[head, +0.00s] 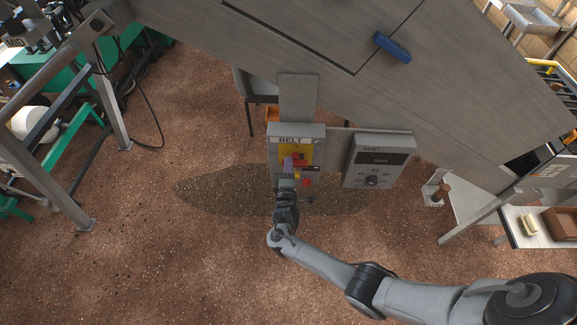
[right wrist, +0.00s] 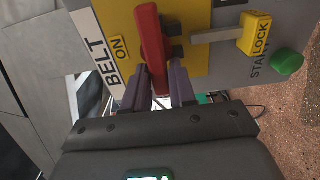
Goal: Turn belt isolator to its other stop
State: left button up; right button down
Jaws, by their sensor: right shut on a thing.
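The belt isolator is a red handle (right wrist: 152,45) on a yellow plate (right wrist: 200,45), on the grey box marked BELT (head: 292,130). The red handle also shows in the head view (head: 300,160), partly hidden by my gripper. An ON label (right wrist: 119,48) sits beside the handle in the right wrist view. My right gripper (right wrist: 158,75) is shut on the red handle, with its purple fingers on either side of the lower end. The gripper also shows in the head view (head: 288,165). My left gripper is not in view.
A yellow tab marked LOCK (right wrist: 254,33) and a green button (right wrist: 287,62) sit beside the isolator. A red button (head: 306,183) is low on the box. A second grey panel (head: 379,160) with a knob stands to the right. A large grey sloping structure (head: 330,40) is above.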

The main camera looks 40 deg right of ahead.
dwell(0.4)
jog(key=c, duration=1)
grip_release()
jog(key=shift+c, duration=0.2)
jog(key=v, duration=1)
jog(key=shift+s+a, duration=0.25)
jog(key=shift+a, duration=0.05)
jog(key=shift+f, duration=0.1)
